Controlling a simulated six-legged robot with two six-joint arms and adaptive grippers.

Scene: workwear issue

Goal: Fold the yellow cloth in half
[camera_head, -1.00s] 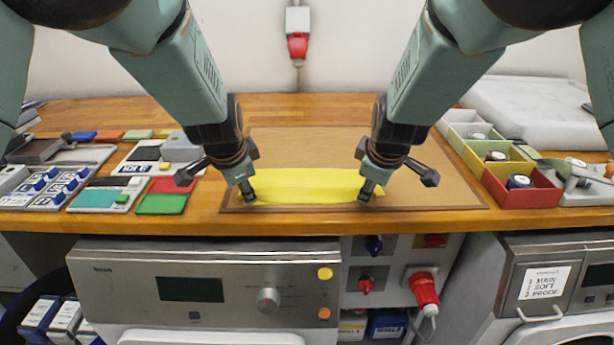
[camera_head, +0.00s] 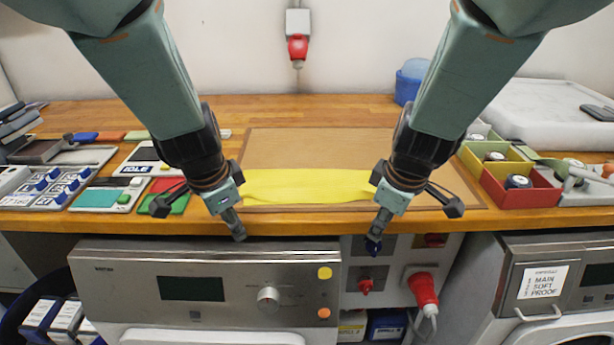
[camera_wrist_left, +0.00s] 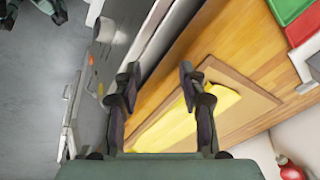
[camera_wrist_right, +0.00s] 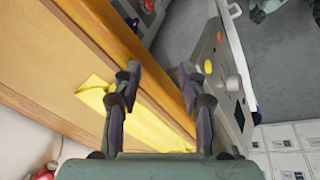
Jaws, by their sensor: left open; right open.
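The yellow cloth (camera_head: 305,186) lies as a narrow strip along the front part of a brown board (camera_head: 330,145) on the wooden worktop. It shows in the left wrist view (camera_wrist_left: 190,119) and the right wrist view (camera_wrist_right: 150,122), where a small flap sticks out at one corner. My left gripper (camera_head: 238,236) is open and empty, in front of the cloth's left end by the worktop's front edge. My right gripper (camera_head: 375,240) is open and empty, in front of the cloth's right end. The grippers hide parts of the cloth's ends.
Trays, coloured pads and a label device (camera_head: 148,158) lie left of the board. Coloured bins (camera_head: 520,190) stand to the right. A steel machine front (camera_head: 205,285) is below the worktop edge. The board behind the cloth is clear.

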